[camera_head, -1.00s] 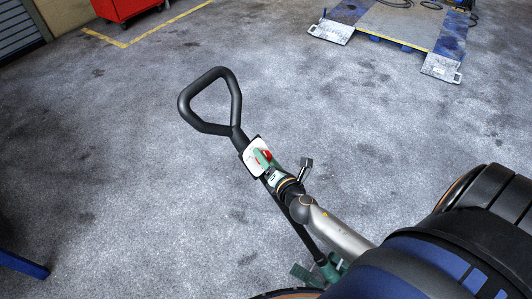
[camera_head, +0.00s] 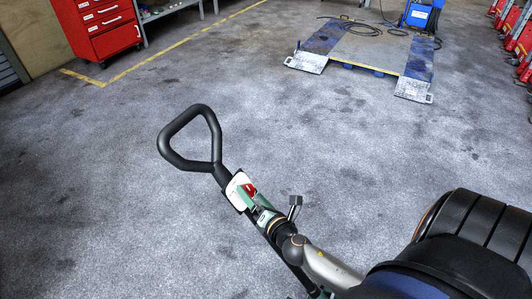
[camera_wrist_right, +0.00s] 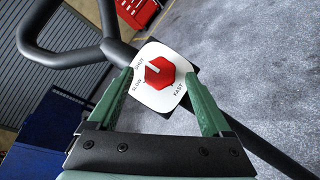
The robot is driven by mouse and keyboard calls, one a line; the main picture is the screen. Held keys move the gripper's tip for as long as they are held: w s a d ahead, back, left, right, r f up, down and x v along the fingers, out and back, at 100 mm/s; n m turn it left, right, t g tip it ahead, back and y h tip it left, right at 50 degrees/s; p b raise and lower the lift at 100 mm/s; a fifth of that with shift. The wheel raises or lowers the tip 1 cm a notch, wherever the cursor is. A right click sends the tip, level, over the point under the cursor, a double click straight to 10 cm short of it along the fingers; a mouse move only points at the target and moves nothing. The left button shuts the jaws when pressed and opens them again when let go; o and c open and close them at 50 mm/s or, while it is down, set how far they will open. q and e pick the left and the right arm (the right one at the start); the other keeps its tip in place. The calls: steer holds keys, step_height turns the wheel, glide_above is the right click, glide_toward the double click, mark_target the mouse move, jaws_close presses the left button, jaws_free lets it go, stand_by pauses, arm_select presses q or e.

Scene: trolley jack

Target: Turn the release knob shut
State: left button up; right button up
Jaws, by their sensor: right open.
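The red six-sided release knob (camera_wrist_right: 160,72) sits on a white dial plate (camera_wrist_right: 152,98) marked SHUT, SLOW and FAST. Its white pointer aims left, near the SHUT and SLOW marks; I cannot tell exactly where it stands. My right gripper (camera_wrist_right: 158,76) is open, with one green finger on each side of the knob. I cannot tell whether the fingers touch it. In the head view the knob (camera_head: 250,189) and plate (camera_head: 234,185) show partly behind the right gripper (camera_head: 246,199). The plate is on the jack's black handle (camera_head: 217,150). My left gripper is not in view.
The handle's loop grip (camera_head: 177,127) rises above the plate. A red tool cabinet (camera_head: 103,28), a lift platform (camera_head: 366,50) and a blue machine (camera_head: 421,14) stand farther back. The grey floor around the handle is clear.

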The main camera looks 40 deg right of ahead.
steer(key=b+v, duration=0.1)
steer(key=v, duration=0.9)
stand_by(0.3)
steer(key=s+a+f+m+g+y+p, duration=0.2)
steer(key=s+a+f+m+g, duration=0.1)
steer(key=m, duration=0.8)
steer(key=s+a+f+m+g+y+p, duration=0.2)
steer(key=s+a+f+m, duration=0.2)
steer(key=a+m, duration=0.3)
steer(key=f+m, duration=0.1)
steer(key=m, duration=0.3)
steer(key=shift+a+m+g+y+p, duration=0.3)
steer(key=shift+a+m+g+y, duration=0.1)
